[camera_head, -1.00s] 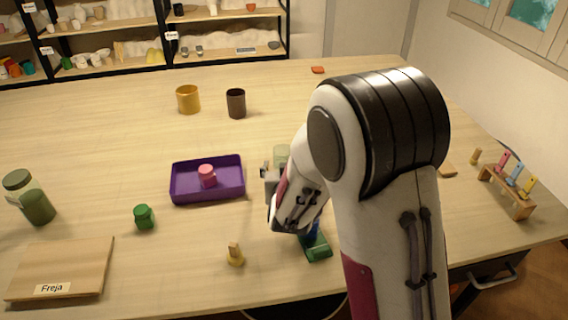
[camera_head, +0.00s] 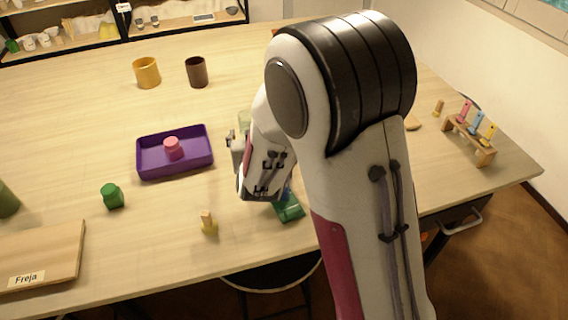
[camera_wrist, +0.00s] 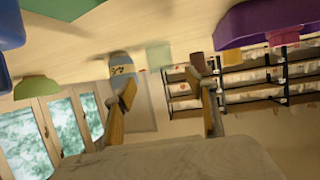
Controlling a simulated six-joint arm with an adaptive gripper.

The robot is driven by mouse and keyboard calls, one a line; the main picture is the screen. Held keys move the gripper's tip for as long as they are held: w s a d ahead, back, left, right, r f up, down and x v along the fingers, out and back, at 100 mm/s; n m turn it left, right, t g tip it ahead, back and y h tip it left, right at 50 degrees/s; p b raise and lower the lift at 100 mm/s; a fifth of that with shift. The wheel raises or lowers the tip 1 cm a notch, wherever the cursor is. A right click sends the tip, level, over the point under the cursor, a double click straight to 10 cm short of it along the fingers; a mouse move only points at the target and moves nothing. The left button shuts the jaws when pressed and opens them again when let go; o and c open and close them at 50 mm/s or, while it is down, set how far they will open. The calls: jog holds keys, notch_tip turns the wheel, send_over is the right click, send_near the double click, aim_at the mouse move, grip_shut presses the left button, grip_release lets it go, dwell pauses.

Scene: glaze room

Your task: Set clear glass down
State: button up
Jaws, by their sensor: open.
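A pale green, see-through glass (camera_head: 246,118) stands upright on the table just behind my gripper, partly hidden by it; I take it to be the clear glass. In the wrist view, where the table is at the top, the glass (camera_wrist: 158,55) appears between and beyond my fingers. My gripper (camera_wrist: 165,85) is open, its two fingers apart with nothing held between them. In the head view my gripper (camera_head: 234,142) is low over the table, right of the purple tray, and my arm hides part of it.
The purple tray (camera_head: 186,166) holds a pink jar (camera_head: 172,148). Yellow (camera_head: 147,72) and brown (camera_head: 196,71) cups stand behind. A labelled grey jar (camera_wrist: 120,65) shows beside the glass. A green block (camera_head: 290,209), wooden peg (camera_head: 209,224) and green jar (camera_head: 112,196) stand nearer.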

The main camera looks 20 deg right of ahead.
jog(key=shift+r, duration=0.1)
jog(key=shift+s+a+r, duration=0.1)
jog(key=shift+s+r, duration=0.1)
jog(key=shift+r, duration=0.2)
jog(key=s+d+r+g, duration=0.1)
jog(key=s+r+g, duration=0.1)
jog(key=s, duration=1)
jog(key=s+d+r+n+g+y, duration=0.1)
jog(key=s+d+r+g, duration=0.1)
jog(key=s, duration=1)
jog(key=s+d+r+g, duration=0.2)
jog(key=s+r, duration=0.4)
jog(key=s, duration=0.7)
jog(key=shift+n+g+y, duration=0.3)
jog(key=shift+g, duration=0.6)
